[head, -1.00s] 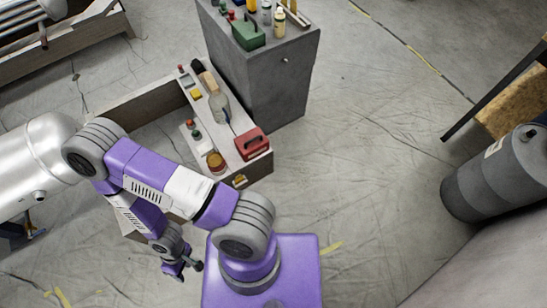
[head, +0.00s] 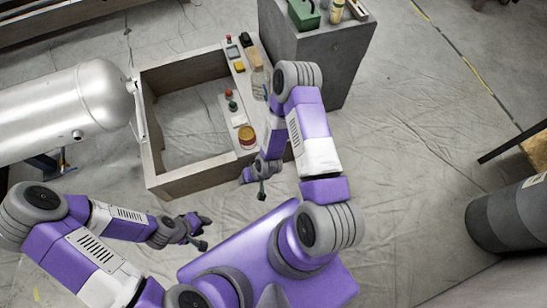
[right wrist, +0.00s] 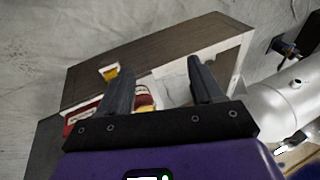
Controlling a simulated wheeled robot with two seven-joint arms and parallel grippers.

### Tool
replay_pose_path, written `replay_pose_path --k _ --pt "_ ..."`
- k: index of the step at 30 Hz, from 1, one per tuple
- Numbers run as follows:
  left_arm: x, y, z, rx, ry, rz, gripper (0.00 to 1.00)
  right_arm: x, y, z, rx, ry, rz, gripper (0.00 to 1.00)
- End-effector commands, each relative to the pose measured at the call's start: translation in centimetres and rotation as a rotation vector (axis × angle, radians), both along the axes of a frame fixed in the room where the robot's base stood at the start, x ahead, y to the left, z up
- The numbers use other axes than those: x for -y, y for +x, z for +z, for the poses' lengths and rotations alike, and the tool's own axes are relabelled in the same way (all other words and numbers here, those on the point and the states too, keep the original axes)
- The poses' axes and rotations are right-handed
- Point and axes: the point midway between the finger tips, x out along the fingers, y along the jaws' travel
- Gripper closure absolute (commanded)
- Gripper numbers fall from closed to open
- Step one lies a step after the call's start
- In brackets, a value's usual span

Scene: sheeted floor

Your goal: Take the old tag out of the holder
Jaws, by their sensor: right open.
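A small yellow piece with a pale edge (right wrist: 109,72) sits on the dark wooden side face of the low bench in the right wrist view. It looks like the tag in its holder, but the two are too small to tell apart. In the head view my right arm hides that area. My right gripper (right wrist: 161,75) is open and empty, its fingers pointing at the bench; in the head view it hangs by the bench's near right corner (head: 262,191). My left gripper (head: 204,231) is open and empty, in front of the bench and apart from it.
The hollow wooden bench (head: 190,183) carries a jar (head: 247,137), a bottle and small parts. A red case (right wrist: 80,116) shows in the wrist view. A silver tank (head: 70,110) lies left, a grey cabinet (head: 335,60) stands behind, and a dark drum (head: 505,220) is at right.

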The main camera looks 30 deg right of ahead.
Motion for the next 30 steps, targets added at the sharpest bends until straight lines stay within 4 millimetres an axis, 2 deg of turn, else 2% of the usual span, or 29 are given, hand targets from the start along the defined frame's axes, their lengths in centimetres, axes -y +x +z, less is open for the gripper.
replay_pose_path --k 1,3,7,9,12,15,18,24,30 --pt "0.0 0.0 -0.7 0.000 0.000 0.001 0.64 1.8 1.8 -3.6 0.059 -0.035 -0.033 0.34" --pt "0.0 0.0 -1.3 0.000 0.000 0.001 0.64 4.4 4.3 -7.4 0.158 -0.093 -0.067 0.34" --pt "0.0 0.0 -2.2 0.000 0.000 0.000 0.64 9.2 7.5 -13.7 0.344 -0.209 -0.109 0.34" --pt "0.0 0.0 -2.7 0.000 0.000 0.000 0.64 11.3 8.4 -16.5 0.443 -0.271 -0.116 0.34" --pt "0.0 0.0 -3.3 0.000 0.000 0.000 0.64 13.7 9.0 -19.7 0.579 -0.352 -0.119 0.34" --pt "0.0 0.0 -3.8 0.000 0.000 0.000 0.64 15.0 8.9 -21.8 0.700 -0.416 -0.113 0.34" --pt "0.0 0.0 -4.1 0.000 0.000 0.000 0.64 15.5 8.7 -22.9 0.794 -0.460 -0.104 0.34" --pt "0.0 0.0 -4.5 0.000 0.000 0.000 0.64 15.7 8.5 -23.6 0.891 -0.501 -0.092 0.34" --pt "0.0 0.0 -5.7 0.000 0.000 0.000 0.64 16.0 10.3 -24.5 0.901 -0.505 -0.092 0.34"
